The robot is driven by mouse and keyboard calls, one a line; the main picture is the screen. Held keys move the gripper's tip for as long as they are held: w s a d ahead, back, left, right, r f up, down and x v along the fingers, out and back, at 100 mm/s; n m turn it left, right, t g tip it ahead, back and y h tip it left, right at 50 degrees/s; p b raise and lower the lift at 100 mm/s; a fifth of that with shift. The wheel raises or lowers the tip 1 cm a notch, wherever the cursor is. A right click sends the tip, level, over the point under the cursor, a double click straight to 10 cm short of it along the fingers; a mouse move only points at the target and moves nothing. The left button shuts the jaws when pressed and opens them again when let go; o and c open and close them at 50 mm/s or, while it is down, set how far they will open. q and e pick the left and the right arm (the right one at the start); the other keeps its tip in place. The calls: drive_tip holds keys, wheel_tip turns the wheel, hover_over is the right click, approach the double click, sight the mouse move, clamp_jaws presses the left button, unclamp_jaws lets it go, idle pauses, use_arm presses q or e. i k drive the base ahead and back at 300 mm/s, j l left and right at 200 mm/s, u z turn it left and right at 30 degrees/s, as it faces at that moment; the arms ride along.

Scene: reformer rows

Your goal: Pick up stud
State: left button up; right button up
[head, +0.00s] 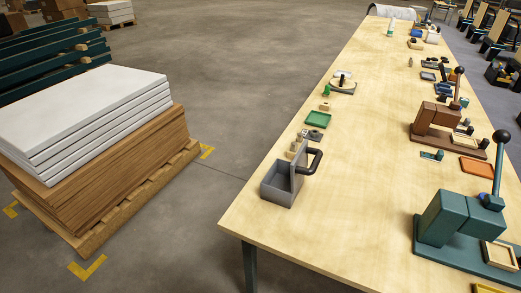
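I cannot tell for certain which item is the stud. A long pale wooden table (330,185) carries several small parts. Along its left side a small metallic-looking piece (303,134) sits beside a dark grey block (315,135). A small tan block (324,107) lies beyond a green tray (317,119). A grey open box (282,182) with a black handle (315,160) stands near the table's front left corner. Neither of my grippers shows in the head view.
Lever presses, one teal (455,218) and one brown (440,122), line the table's right side. An orange tray (477,167) lies between them. The middle of the table is clear. A pallet of brown and white sheets (85,110) stands left, with open floor between.

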sight(294, 145)
drive_tip(key=u, duration=1.55)
drive_tip(key=i+u, duration=0.1)
drive_tip(key=u, duration=0.45)
drive_tip(key=i+j+z, duration=0.1)
drive_tip(key=i, duration=0.55)
drive_tip(key=i+j+z, duration=0.15)
drive_tip(key=i, duration=0.45)
drive_tip(key=i+l+z, duration=0.1)
drive_tip(key=i+z, duration=0.5)
drive_tip(key=z, duration=0.15)
drive_tip(key=i+j+z, duration=0.1)
drive_tip(key=i+z, duration=0.3)
drive_tip(key=i+l+z, duration=0.15)
drive_tip(key=i+z, duration=1.25)
drive_tip(key=z, duration=2.6)
drive_tip(key=k+j, duration=0.05)
